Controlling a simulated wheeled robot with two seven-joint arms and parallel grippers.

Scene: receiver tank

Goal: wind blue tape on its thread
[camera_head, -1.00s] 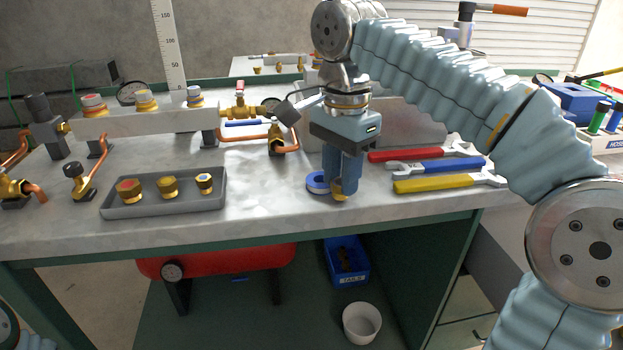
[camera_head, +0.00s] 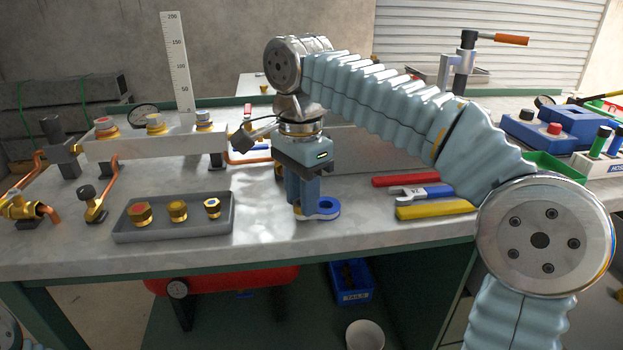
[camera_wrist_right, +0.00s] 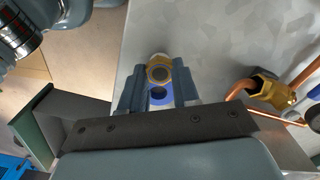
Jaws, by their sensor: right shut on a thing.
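My right gripper (camera_head: 304,212) is low over the front of the bench, pointing down. The fitting is mostly hidden in the head view. The blue tape roll (camera_head: 325,206) is a flat ring just right of the fingertips, low at the bench top. It also shows between the fingers in the wrist view (camera_wrist_right: 158,96); whether it touches the fitting I cannot tell. My left gripper is out of view.
A grey tray (camera_head: 173,232) with three brass plugs lies left. Behind it stands a pale manifold block (camera_head: 150,147) with three capped ports. A brass valve with copper pipe (camera_wrist_right: 266,90) is close beside the gripper. Red, blue and yellow wrenches (camera_head: 432,210) lie right. The bench front edge is near.

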